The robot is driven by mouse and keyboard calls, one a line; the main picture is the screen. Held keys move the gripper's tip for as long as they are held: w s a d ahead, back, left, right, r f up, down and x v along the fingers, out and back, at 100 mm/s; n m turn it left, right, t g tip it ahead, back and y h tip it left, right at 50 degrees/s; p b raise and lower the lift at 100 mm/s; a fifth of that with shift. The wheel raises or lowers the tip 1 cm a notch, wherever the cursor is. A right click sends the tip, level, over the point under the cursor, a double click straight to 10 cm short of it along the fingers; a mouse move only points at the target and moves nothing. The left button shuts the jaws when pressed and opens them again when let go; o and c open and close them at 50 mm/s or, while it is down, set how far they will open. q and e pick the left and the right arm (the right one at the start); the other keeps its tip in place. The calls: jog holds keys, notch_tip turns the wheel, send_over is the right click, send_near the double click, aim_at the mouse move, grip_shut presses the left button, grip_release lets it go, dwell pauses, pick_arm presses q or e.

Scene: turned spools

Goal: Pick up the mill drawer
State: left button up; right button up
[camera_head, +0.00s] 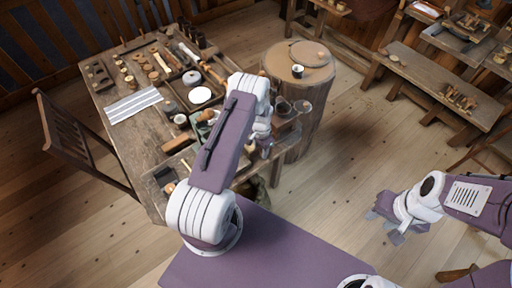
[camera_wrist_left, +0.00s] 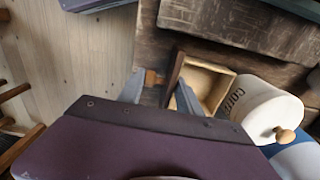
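The mill drawer (camera_wrist_left: 212,84) is a small open-topped wooden box with a pale inside, a dark front panel and a brown knob. In the left wrist view it looks empty, and its lower part is hidden by my gripper. My left gripper (camera_wrist_left: 160,92) is open. One finger is beyond the knob, and the other overlaps the drawer just inside the front panel; I cannot tell if either touches. In the head view my left gripper (camera_head: 264,132) is over the table's right edge, and the drawer cannot be made out. My right gripper (camera_head: 386,216) looks open and empty above the floor.
A white lettered canister (camera_wrist_left: 264,106) with a wooden knob is close beside the drawer. A dark wooden board (camera_wrist_left: 245,25) lies behind it. The workbench (camera_head: 128,120) is crowded with tools and turned pieces. A round stump (camera_head: 318,82) stands right of it.

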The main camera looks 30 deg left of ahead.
pick_arm(q)
grip_shut()
jog(key=shift+r, duration=0.1)
